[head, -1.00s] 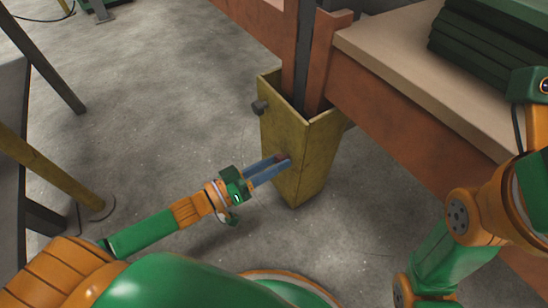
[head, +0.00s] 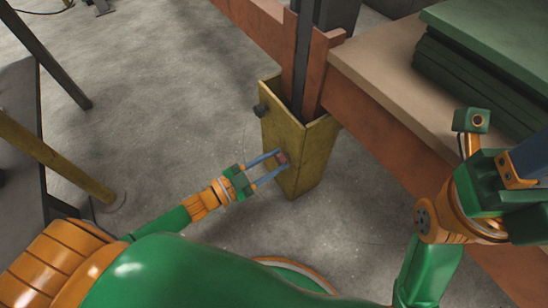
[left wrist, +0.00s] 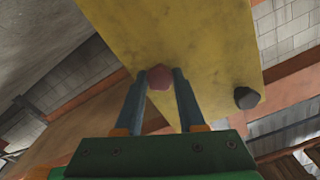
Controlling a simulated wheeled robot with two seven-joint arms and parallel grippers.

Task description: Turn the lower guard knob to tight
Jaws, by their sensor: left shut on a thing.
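The lower guard knob (head: 282,157) is a small reddish knob on the front face of the yellow guard (head: 312,160). My left gripper (head: 279,160) has its two blue fingers on either side of this knob and is shut on it. In the left wrist view the knob (left wrist: 160,78) sits between the fingertips (left wrist: 160,76), against the yellow face. The knob's setting cannot be read. My right gripper (head: 532,160) is only partly in view at the right edge, and its jaws cannot be made out.
A dark knob (head: 260,111) sticks out from the guard's upper left side. A dark upright post (head: 303,60) rises from the guard. An orange beam (head: 385,125) and a bench top (head: 375,65) with green boards (head: 480,70) lie right.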

